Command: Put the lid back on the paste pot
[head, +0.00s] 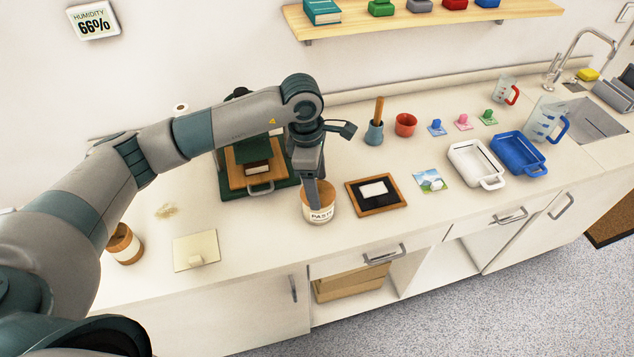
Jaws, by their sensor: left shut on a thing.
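The paste pot (320,216) is round, with a white label reading PASTE. It stands upright on the counter, just left of a dark wood-framed board. My left gripper (313,200) points straight down at the top of the pot and is shut on the lid (328,192), a brown round piece at the pot's mouth. The fingers and wrist hide much of it. I cannot tell whether the lid rests fully on the rim or sits slightly above it. My right gripper is not in view.
A wooden press (235,178) stands behind left of the pot. The framed board (376,208) lies close on its right. A cream plate (196,250) and a brown-and-white jar (124,244) are left. White (462,168) and blue (515,150) trays stand right. The counter's front strip is clear.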

